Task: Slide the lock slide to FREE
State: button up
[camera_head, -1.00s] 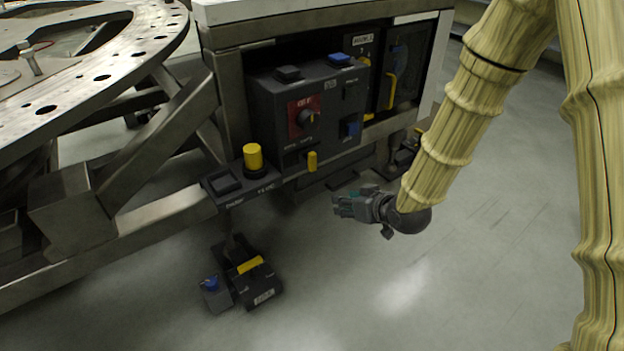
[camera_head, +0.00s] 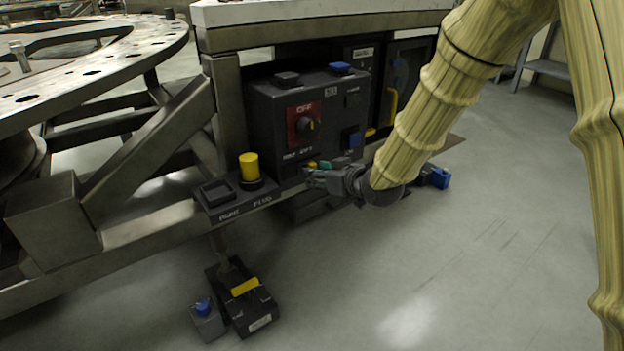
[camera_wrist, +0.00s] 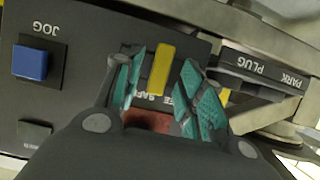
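The lock slide is a yellow tab (camera_wrist: 161,69) on the lower front of the dark control box (camera_head: 268,115). In the wrist view the tab stands between the teal-padded fingers of my gripper (camera_wrist: 165,84), with gaps visible on both sides. My gripper is open around the tab. Part of a label shows upside down behind the fingers, and the rest is hidden. In the head view my gripper (camera_head: 313,172) is at the box's lower front edge, and only a bit of yellow (camera_head: 311,164) shows there.
A red OFF switch plate (camera_head: 304,124) with a dark knob is above the tab. The blue JOG button (camera_wrist: 30,63) is beside it. A yellow cylinder (camera_head: 249,166) stands left on a ledge. A PARK PLUG panel (camera_wrist: 262,70) lies beyond one finger. Pedals (camera_head: 245,290) are on the floor.

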jog(key=shift+b+x, duration=0.55)
jog(key=shift+x, duration=1.25)
grip_shut()
